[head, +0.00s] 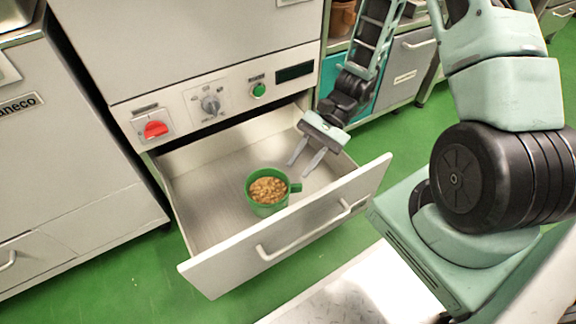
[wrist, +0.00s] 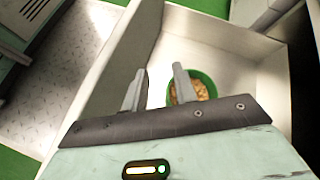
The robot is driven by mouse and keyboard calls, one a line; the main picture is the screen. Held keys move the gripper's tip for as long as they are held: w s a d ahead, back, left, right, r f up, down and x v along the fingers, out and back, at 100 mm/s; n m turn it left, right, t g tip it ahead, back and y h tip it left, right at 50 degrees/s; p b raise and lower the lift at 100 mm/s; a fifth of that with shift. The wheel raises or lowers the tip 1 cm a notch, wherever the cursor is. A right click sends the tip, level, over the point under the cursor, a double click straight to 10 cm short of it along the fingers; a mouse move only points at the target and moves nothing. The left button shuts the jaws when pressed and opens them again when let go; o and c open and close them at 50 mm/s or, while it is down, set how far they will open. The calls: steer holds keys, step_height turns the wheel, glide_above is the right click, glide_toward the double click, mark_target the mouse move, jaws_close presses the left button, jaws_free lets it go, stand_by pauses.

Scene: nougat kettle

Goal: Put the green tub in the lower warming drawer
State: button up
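The green tub (head: 264,199) is a mug-like cup with a handle on its right, filled with tan nuggets. It stands upright on the floor of the open lower warming drawer (head: 213,200), near the front panel. The tub also shows in the wrist view (wrist: 207,84), partly hidden behind a finger. My gripper (head: 302,172) is over the drawer, to the right of and behind the tub in the head view. Its two fingers are apart with nothing between them. In the wrist view my gripper (wrist: 158,78) points into the drawer (wrist: 226,48).
The drawer's front panel (head: 230,262) with its handles stands pulled out over the green floor (head: 110,285). Above the drawer is a control panel with a red switch (head: 155,129), a knob (head: 210,105) and a green button (head: 259,90). The drawer floor around the tub is clear.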

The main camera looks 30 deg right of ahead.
steer(key=s+a+r+n+t+h, duration=0.1)
steer(key=s+a+r+n+h, duration=0.4)
steer(key=r+n, duration=0.4)
steer(key=s+a+r+n+t+h, duration=0.1)
steer(key=s+a+r+n+h, duration=0.4)
steer(key=s+a+r+n, duration=0.2)
step_height(320, 180, up, 2)
steer(key=n, duration=0.3)
steer(key=shift+a+t, duration=0.15)
steer(key=shift+t, duration=0.25)
steer(key=shift+r, duration=0.1)
step_height(320, 180, up, 45)
steer(key=p, duration=4.5)
step_height(320, 180, down, 47)
steer(key=w+b, duration=0.2)
steer(key=b, duration=4.4)
steer(key=shift+a+r, duration=0.2)
